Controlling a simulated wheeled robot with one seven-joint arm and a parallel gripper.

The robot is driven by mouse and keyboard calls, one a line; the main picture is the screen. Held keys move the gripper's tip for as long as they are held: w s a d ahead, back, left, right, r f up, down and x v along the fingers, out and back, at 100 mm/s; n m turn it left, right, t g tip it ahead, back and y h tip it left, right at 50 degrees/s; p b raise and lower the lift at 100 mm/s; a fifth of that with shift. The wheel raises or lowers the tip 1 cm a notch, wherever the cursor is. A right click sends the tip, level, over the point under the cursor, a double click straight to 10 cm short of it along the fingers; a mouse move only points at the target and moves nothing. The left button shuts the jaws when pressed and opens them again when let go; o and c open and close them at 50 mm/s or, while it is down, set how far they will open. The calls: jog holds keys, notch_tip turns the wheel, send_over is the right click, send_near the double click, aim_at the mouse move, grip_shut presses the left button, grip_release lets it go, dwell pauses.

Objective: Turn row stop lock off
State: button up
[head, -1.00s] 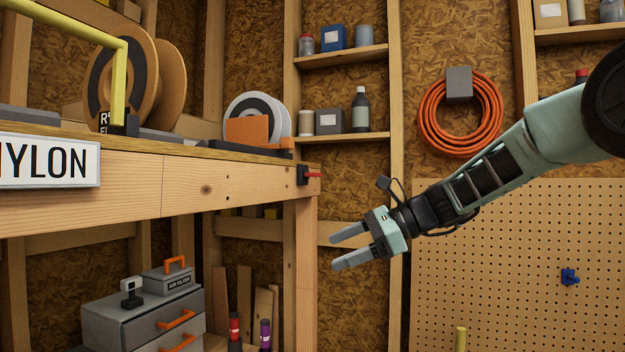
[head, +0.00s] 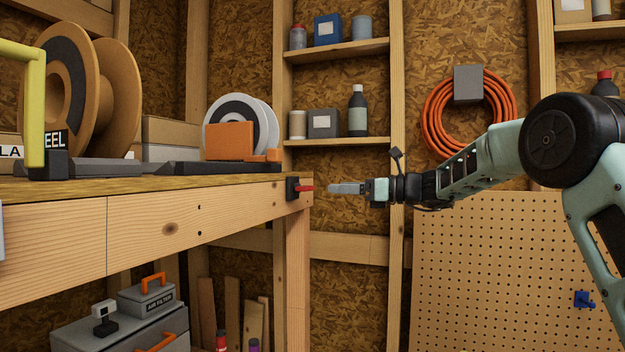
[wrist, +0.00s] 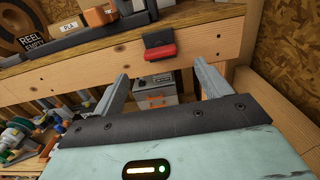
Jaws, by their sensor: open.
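The row stop lock looks to be the small black block with a red lever (head: 304,188) on the front edge of the wooden bench, near its right end. In the head view the lever sticks out to the right, toward my gripper. In the wrist view the red lever (wrist: 160,52) lies across the black block, just beyond and above the fingers. My gripper (head: 332,188) is open and empty, level with the lever and a short gap to its right. In the wrist view the two fingers (wrist: 158,85) stand apart, one toward each side of the lever.
The wooden bench (head: 150,225) carries large reels and an orange block (head: 229,141). A grey drawer cabinet (head: 130,328) with an air filter box (head: 146,297) stands below. A pegboard (head: 480,260) and a coiled orange hose (head: 428,115) are on the back wall.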

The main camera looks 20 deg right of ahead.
aim_at(311, 187)
jog(key=p+x, duration=0.3)
jog(key=x, duration=0.5)
jog(key=shift+w+a, duration=0.15)
jog(key=shift+a, duration=0.1)
jog(key=c, duration=1)
